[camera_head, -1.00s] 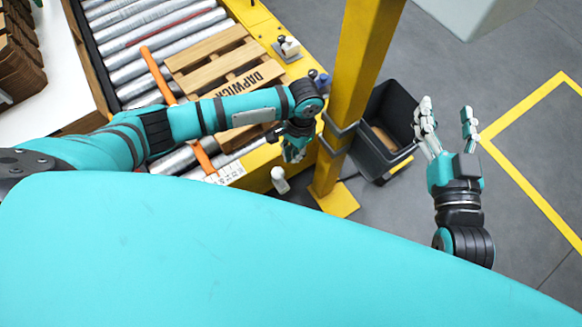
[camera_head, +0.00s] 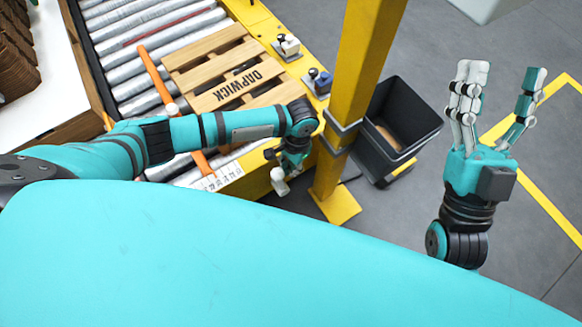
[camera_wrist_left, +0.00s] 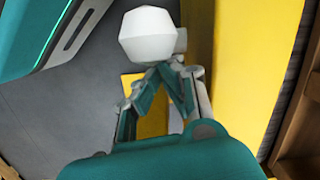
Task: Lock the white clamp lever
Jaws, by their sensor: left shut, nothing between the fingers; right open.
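The white clamp lever shows as a white knob (camera_head: 279,182) at the near edge of the yellow conveyor frame. In the left wrist view its faceted white head (camera_wrist_left: 148,36) is large, just beyond my fingertips. My left gripper (camera_head: 287,168) is right beside the knob, with its fingers (camera_wrist_left: 170,76) shut and empty. I cannot tell whether they touch the knob. The lever's base is mostly hidden. My right gripper (camera_head: 497,100) is open and empty, raised over the floor at the right, far from the lever.
A yellow post (camera_head: 357,80) stands just right of my left gripper, with a dark bin (camera_head: 425,125) beyond it. A wooden pallet (camera_head: 215,65) lies on rollers (camera_head: 115,50). Other clamps, one white-knobbed (camera_head: 289,43) and one blue-knobbed (camera_head: 320,78), sit along the yellow frame.

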